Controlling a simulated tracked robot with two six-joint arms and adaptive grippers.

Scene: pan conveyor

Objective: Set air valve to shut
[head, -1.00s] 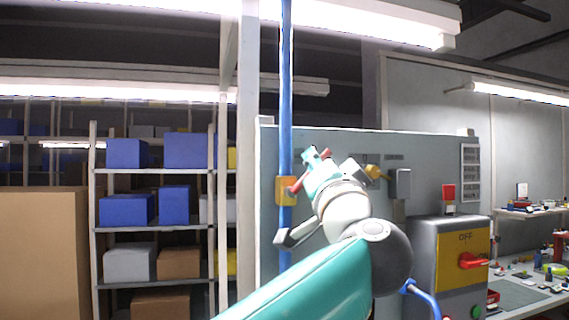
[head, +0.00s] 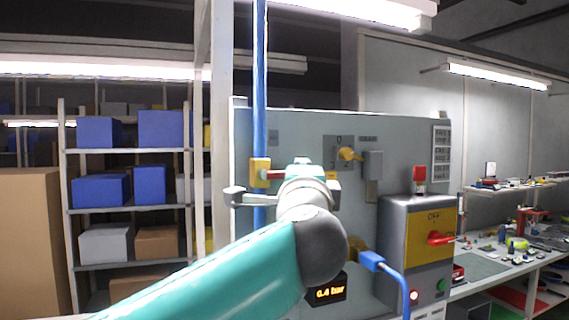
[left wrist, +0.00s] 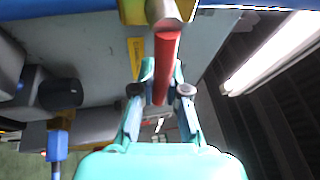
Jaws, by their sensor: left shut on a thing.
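The air valve is a yellow body (head: 260,171) on a vertical blue pipe (head: 259,100), with a red handle (head: 272,175) that looks about level, across the pipe. In the left wrist view the red handle (left wrist: 165,60) runs from the yellow body (left wrist: 140,12) down between the fingers. My left gripper (left wrist: 164,78) is shut on the handle. In the head view my left gripper (head: 302,164) is right of the valve, its wrist hiding much of the handle. My right gripper is in neither view.
A grey panel stands behind the pipe, with a yellow knob (head: 348,154) and a display (head: 330,290) reading about 0.4 bar. At right is a control box (head: 398,240) with a red OFF switch (head: 439,238). Shelves with boxes stand left; a cluttered bench (head: 480,268) stands right.

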